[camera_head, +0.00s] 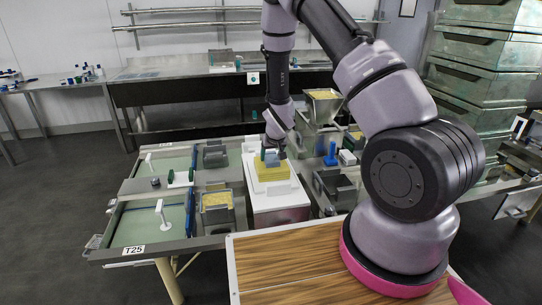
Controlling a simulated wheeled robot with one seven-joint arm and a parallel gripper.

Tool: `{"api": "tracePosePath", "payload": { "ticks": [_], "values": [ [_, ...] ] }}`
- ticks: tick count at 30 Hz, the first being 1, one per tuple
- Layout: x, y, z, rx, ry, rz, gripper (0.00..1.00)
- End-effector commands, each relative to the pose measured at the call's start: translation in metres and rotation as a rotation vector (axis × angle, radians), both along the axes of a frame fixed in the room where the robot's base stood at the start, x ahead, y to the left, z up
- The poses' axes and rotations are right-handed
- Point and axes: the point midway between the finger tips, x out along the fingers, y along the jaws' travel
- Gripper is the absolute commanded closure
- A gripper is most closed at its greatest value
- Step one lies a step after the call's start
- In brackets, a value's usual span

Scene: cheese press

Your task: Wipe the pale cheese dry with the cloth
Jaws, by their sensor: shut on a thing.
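The pale cheese (272,174) is a yellow block on a white board on top of a white box-like stand (278,203), near the middle of the steel table. My gripper (271,153) points down right above the cheese. It is shut on a small blue-grey piece, apparently the cloth (270,158), at the cheese's top. The view is too small to tell whether the cloth touches the cheese. My gripper's fingertips are hard to make out.
Metal moulds, one with yellow contents (216,200), stand left of the white stand. Green-floored trays (150,225) lie farther left. A blue tool (330,155) and a grey metal container (335,187) stand to the right. Green crates (485,75) are stacked at the right.

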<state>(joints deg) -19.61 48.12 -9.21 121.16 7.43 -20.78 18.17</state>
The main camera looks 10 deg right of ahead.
Motion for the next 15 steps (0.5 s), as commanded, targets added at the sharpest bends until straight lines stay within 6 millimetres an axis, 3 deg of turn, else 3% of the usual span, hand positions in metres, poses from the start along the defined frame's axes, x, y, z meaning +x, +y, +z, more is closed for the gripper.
{"api": "tracePosePath", "payload": {
  "ticks": [9, 15],
  "values": [
    [-0.022, 0.0, -0.001, 0.0, 0.0, 0.001, 0.87],
    [-0.026, 0.0, -0.001, 0.0, 0.0, 0.0, 0.87]
  ]
}}
